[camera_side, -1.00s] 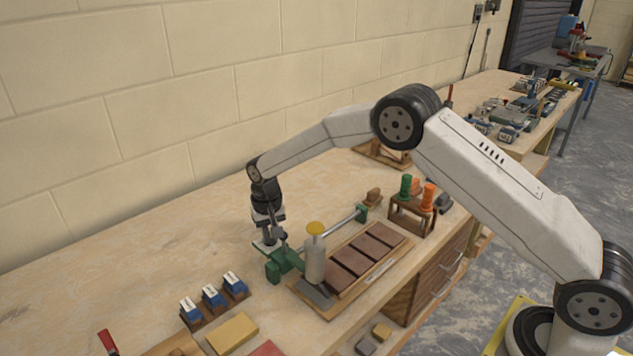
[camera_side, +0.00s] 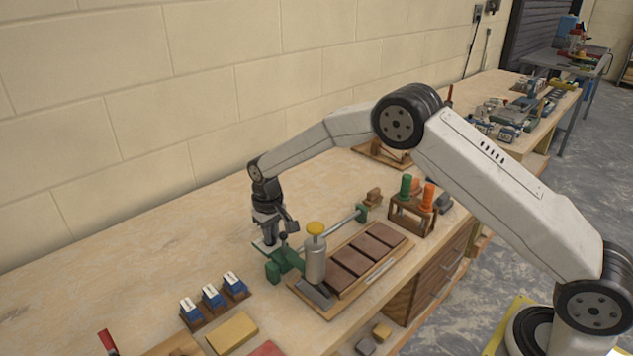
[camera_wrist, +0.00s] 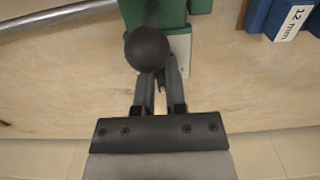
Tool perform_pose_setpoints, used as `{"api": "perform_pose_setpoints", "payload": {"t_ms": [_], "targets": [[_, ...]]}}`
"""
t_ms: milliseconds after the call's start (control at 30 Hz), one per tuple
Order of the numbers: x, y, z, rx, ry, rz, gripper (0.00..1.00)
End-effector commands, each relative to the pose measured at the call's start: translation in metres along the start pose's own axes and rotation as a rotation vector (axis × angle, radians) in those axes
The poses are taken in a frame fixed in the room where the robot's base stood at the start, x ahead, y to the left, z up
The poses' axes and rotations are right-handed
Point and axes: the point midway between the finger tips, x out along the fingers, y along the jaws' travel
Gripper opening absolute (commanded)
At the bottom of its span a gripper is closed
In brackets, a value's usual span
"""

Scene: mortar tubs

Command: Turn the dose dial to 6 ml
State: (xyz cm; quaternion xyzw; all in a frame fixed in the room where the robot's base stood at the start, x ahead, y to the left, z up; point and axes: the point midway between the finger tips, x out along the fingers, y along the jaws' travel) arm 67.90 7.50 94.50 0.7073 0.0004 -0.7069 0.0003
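A green metal device (camera_side: 283,265) stands on the bench, with a grey upright cylinder (camera_side: 315,262) beside it that has a yellow round top (camera_side: 316,229). No dial scale or numbers can be read on it. A black ball knob (camera_wrist: 147,48) stands in front of the green part in the wrist view, and it looks like the small dark ball (camera_side: 283,236) in the side view. My gripper (camera_wrist: 160,92) is right at the knob, pointing down over the green device. The ball hides part of the finger ends, so their grip is unclear.
A metal rod (camera_side: 335,225) runs to a green end piece (camera_side: 361,212). A tray of brown blocks (camera_side: 352,267) lies in front. Blue blocks with white labels (camera_side: 212,296) stand at the left. A wooden rack (camera_side: 411,216) holds green and orange pieces. The bench behind the device is clear.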

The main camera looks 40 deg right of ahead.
Motion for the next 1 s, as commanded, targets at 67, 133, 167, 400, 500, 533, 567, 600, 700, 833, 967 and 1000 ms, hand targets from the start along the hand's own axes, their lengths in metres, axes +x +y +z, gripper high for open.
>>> {"api": "perform_pose_setpoints", "payload": {"t_ms": [67, 133, 167, 400, 500, 533, 567, 600, 700, 833, 967, 1000], "targets": [[0.001, 0.000, 0.001, 0.000, -0.005, 0.000, 0.37], [0.001, 0.000, 0.001, 0.000, -0.004, 0.000, 0.50], [0.001, 0.000, 0.001, 0.000, -0.004, 0.000, 0.50], [0.000, 0.000, 0.001, 0.001, -0.002, 0.000, 0.50], [-0.002, 0.000, 0.000, 0.001, -0.001, 0.000, 0.50], [-0.003, 0.000, 0.000, 0.001, -0.001, 0.000, 0.50], [-0.005, 0.000, 0.000, 0.001, 0.000, 0.000, 0.50], [-0.007, 0.000, 0.000, 0.001, 0.001, 0.000, 0.50], [-0.016, 0.000, 0.000, 0.001, 0.001, 0.000, 0.50], [-0.032, 0.000, 0.000, 0.001, 0.002, 0.000, 0.50], [-0.049, 0.000, 0.000, 0.001, 0.001, 0.000, 0.50], [-0.054, 0.000, 0.000, 0.001, 0.000, 0.000, 0.50]]}}
